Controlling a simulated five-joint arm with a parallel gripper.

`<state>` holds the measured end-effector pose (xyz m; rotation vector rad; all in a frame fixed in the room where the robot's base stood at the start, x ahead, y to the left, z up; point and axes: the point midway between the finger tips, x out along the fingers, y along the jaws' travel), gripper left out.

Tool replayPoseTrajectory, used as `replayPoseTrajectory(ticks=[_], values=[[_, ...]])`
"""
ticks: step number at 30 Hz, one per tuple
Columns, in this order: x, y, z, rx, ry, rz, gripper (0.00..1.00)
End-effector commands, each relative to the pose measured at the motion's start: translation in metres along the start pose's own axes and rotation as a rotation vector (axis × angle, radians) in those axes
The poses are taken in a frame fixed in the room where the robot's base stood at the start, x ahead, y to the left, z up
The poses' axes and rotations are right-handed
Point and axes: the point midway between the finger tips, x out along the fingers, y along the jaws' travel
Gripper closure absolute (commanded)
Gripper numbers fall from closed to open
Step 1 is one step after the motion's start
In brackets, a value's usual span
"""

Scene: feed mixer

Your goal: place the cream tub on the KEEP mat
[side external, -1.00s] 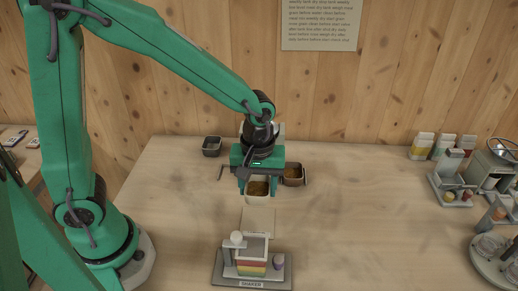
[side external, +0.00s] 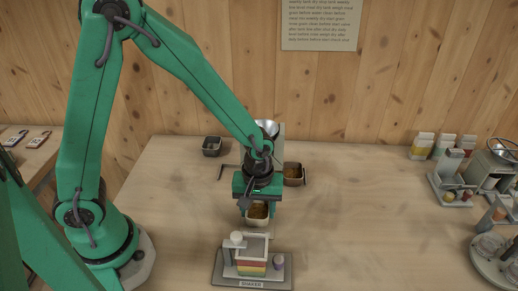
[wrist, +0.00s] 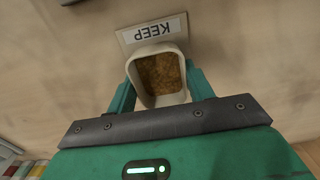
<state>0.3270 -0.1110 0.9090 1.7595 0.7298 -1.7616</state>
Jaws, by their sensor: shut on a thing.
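The cream tub (side external: 257,222) is a small open-topped container with brown grainy contents. My gripper (side external: 257,211) is shut on it, with one green finger on each side, as the wrist view shows. In that view the tub (wrist: 160,92) is upright and covers part of the pale KEEP mat (wrist: 124,39), whose lettering shows upside down beyond the tub's rim. In the side view the tub and gripper hide most of the mat. I cannot tell whether the tub's base touches the mat.
A grey stand with coloured layers (side external: 252,268) sits just in front of the tub. A brown tub (side external: 293,175) and a dark tub (side external: 212,147) stand farther back. Cartons and racks line the right side. The table between is clear.

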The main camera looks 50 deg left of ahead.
Motion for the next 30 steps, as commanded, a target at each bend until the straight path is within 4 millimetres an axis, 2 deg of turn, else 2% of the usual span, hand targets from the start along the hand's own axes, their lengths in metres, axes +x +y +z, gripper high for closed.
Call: replayPoseTrajectory(ticks=[3,17,18,21,30], values=[[0.0081,-0.0003,0.0001,0.000,0.000,-0.001,0.72],[0.0120,0.0002,-0.0001,0.000,0.001,0.001,0.72],[0.0122,0.0002,-0.0001,0.000,0.001,0.002,0.44],[0.0121,0.0002,-0.0001,0.000,0.001,0.001,0.26],[0.0117,0.0002,-0.0001,0.000,0.001,0.001,0.26]])
